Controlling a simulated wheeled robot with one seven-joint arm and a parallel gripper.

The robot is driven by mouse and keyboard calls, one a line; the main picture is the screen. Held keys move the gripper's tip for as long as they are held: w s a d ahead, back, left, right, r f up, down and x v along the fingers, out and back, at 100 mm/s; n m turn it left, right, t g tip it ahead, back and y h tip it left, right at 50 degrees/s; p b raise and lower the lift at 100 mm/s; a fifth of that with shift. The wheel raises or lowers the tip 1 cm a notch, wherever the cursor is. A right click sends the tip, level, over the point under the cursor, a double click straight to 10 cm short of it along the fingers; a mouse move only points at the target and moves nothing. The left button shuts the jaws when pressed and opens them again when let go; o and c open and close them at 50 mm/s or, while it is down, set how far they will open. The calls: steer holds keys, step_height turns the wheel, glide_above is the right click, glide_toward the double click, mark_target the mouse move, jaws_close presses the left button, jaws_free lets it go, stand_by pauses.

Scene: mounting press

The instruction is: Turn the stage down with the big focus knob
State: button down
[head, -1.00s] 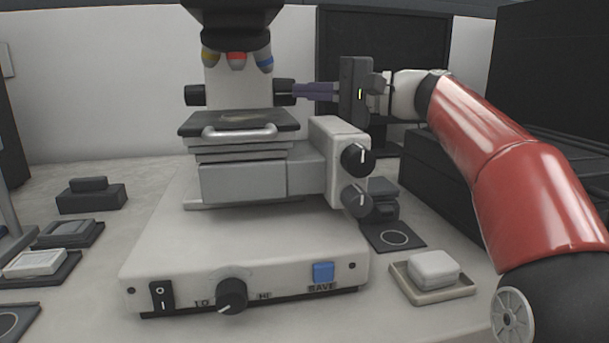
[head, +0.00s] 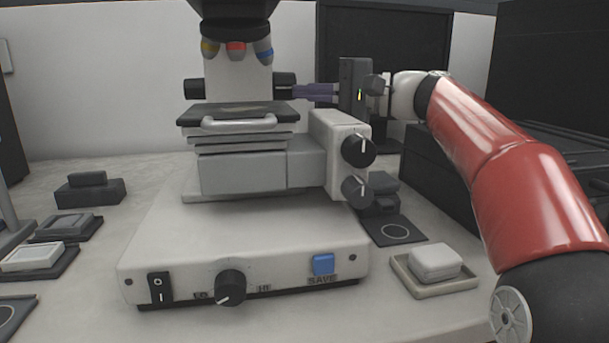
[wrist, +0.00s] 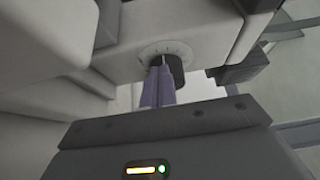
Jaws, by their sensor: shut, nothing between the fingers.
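The microscope stage (head: 238,113) is a dark plate with a pale front handle, below the coloured objectives. A black knob (head: 286,86) sticks out on the right side of the column; I cannot tell for certain that it is the big focus knob. My gripper (head: 298,91) points left at it, with its purple fingers shut and empty. In the wrist view the finger tips (wrist: 163,66) overlap the black knob (wrist: 177,68), which has a white line and a ticked dial behind it. Whether they touch is unclear.
Two more black knobs, an upper one (head: 358,150) and a lower one (head: 357,192), sit on the block right of the stage. The base carries a front dial (head: 230,288) and a blue button (head: 323,264). A dish (head: 435,275) holds a white block.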

steer(key=shift+s+f, duration=0.1)
steer(key=shift+s, duration=0.05)
steer(key=d, duration=0.6)
steer(key=shift+w+p, duration=0.35)
steer(key=shift+p, duration=0.05)
steer(key=shift+s, duration=0.1)
stand_by(0.4)
